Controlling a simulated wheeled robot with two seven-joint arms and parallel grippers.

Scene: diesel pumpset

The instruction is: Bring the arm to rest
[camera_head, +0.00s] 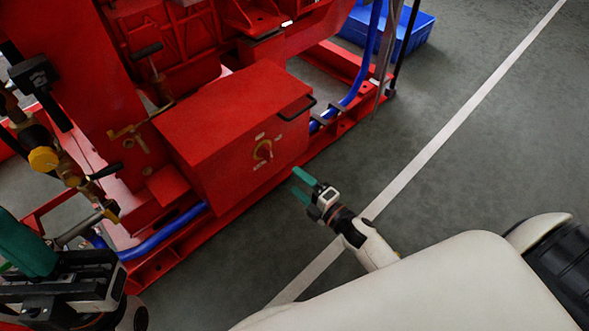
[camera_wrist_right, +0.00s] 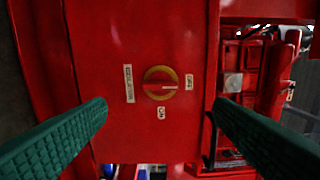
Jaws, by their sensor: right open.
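My right gripper (camera_head: 300,184) is in the middle of the head view, its green fingers pointing toward the red control box (camera_head: 215,125). It is open and empty, a short way in front of the box and apart from it. In the right wrist view, its two green fingertips (camera_wrist_right: 162,104) stand wide apart. The box's rotary switch (camera_wrist_right: 160,83), red on a yellow ring, shows between and beyond them. It also shows on the box front in the head view (camera_head: 262,150). My left gripper (camera_head: 45,270) is partly in view at lower left, with a green finger; its opening is unclear.
Red pumpset frame and brass valve fittings (camera_head: 45,160) fill the left side, close to my left gripper. A black handle (camera_head: 297,108) sticks out from the box. A blue crate (camera_head: 408,38) stands at the back. Grey floor with a white line (camera_head: 440,140) is clear at right.

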